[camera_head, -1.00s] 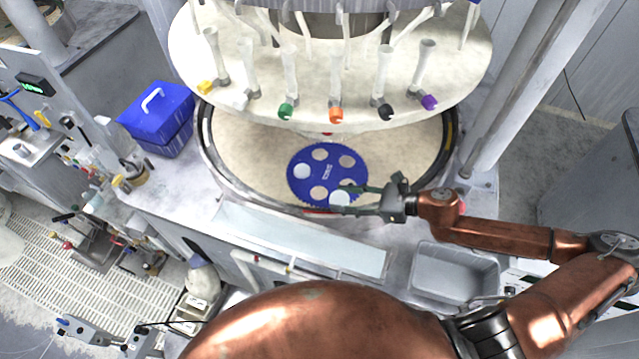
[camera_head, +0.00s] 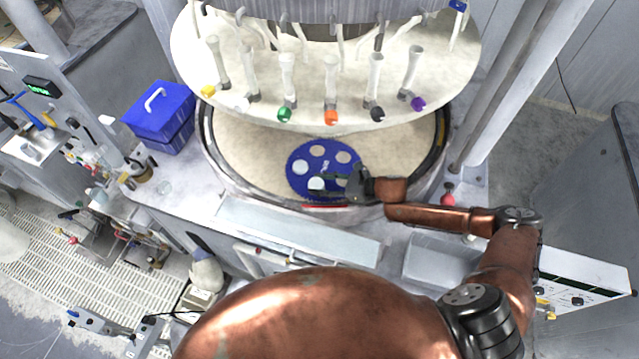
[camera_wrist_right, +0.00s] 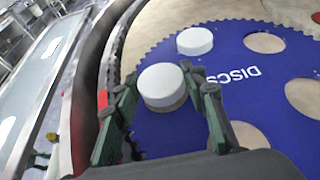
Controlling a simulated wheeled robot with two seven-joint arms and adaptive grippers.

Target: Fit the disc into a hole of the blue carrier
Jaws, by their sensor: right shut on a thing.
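The blue carrier (camera_head: 325,172) is a toothed round plate with several holes, lying on the pale platen. My right gripper (camera_head: 322,188) is shut on a white disc (camera_head: 316,184) over the carrier's near part. In the right wrist view the gripper (camera_wrist_right: 166,92) has one finger on each side of the held disc (camera_wrist_right: 163,80). A tan patch of hole shows just below the disc; whether the disc is above or inside that hole I cannot tell. Another white disc (camera_wrist_right: 194,40) sits at a neighbouring place on the carrier. My left gripper is not in view.
The round machine rim (camera_wrist_right: 110,60) runs close beside the carrier. A pale upper plate (camera_head: 325,60) with several coloured-tipped tubes hangs above the platen (camera_head: 245,150). A blue box (camera_head: 160,112) stands to the left, and a grey tray (camera_head: 438,258) at the front right.

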